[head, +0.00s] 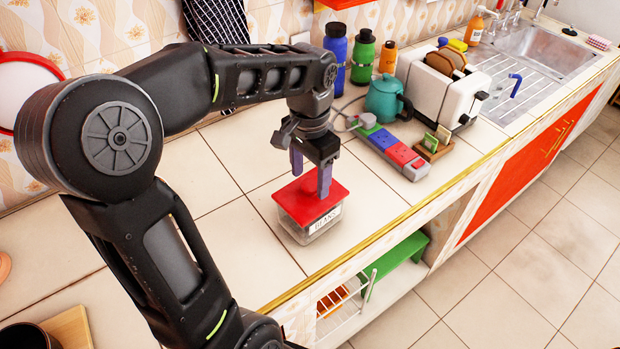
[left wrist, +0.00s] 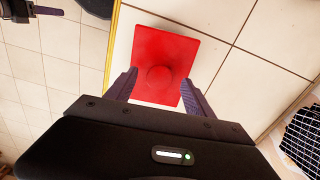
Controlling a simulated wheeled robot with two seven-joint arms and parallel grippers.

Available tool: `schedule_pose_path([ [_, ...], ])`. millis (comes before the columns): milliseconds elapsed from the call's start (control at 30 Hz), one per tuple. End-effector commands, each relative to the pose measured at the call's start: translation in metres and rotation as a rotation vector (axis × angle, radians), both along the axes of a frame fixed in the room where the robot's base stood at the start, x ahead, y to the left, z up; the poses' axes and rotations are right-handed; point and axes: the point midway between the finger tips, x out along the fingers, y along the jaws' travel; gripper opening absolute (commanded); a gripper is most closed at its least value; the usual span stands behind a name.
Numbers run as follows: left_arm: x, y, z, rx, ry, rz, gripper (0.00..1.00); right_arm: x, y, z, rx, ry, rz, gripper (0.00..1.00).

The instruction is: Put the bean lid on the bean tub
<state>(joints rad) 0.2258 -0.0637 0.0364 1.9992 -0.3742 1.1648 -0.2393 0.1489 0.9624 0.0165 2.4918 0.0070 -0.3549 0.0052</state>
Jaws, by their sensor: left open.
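The red bean lid (head: 312,196) lies flat over the top of the clear bean tub (head: 292,229), which has a white "BEANS" label and stands near the counter's front edge. I cannot tell whether the lid is fully seated. In the left wrist view the lid (left wrist: 166,58) shows as a red square with a round knob in its middle, and it hides the tub. My left gripper (head: 310,172) is open just above the lid, its purple fingers apart and holding nothing. In the left wrist view, what looks like part of my right gripper (left wrist: 45,10) shows at the top left; its jaws are unclear.
Bottles (head: 362,62) stand behind. The tiled counter (head: 240,240) left of the tub is clear.

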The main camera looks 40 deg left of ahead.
Motion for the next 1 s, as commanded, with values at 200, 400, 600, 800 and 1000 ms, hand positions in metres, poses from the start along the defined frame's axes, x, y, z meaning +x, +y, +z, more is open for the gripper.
schedule_pose_path([
  [200,0.001,0.0,0.037,0.0,-0.005,0.0,0.62,0.0,0.0,-0.005,0.001,0.0,0.0,0.36],
  [400,0.001,0.0,0.062,0.0,-0.004,-0.001,0.62,0.0,0.0,-0.006,0.001,-0.001,0.001,0.36],
  [600,0.0,-0.001,0.066,0.0,-0.001,-0.001,0.62,0.0,0.0,-0.006,0.002,-0.002,0.001,0.36],
  [800,0.0,0.0,0.066,0.0,-0.001,-0.001,0.62,0.0,0.0,-0.005,0.001,-0.001,0.001,0.36],
  [1000,0.0,0.0,0.079,0.0,-0.002,-0.001,0.62,0.0,0.0,0.006,0.001,-0.001,0.001,0.36],
])
